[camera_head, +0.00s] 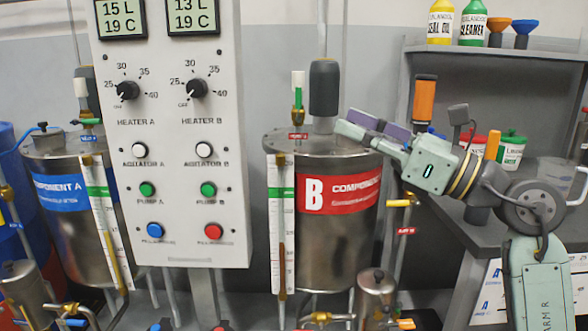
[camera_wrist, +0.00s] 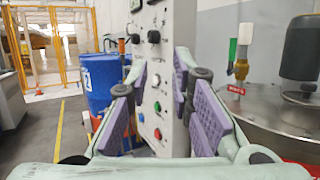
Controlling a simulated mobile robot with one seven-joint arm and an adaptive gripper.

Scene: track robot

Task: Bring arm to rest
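My gripper (camera_head: 366,133) is at the end of my arm, which reaches in from the right in the head view. It is raised in front of the upper part of the tank marked B (camera_head: 338,228) and points left. In the wrist view my gripper (camera_wrist: 163,110) shows its two purple-padded fingers spread apart with nothing between them. The control panel (camera_head: 172,130) lies beyond the fingers and also shows between them in the wrist view (camera_wrist: 172,125). The gripper is apart from the panel.
The tank marked A (camera_head: 62,230) stands left of the panel. A grey shelf (camera_head: 500,52) with bottles and funnels is at the right. Blue barrels (camera_wrist: 100,82) and a yellow-framed fence (camera_wrist: 50,50) stand in the background. Pipes and valves crowd the space below the tanks.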

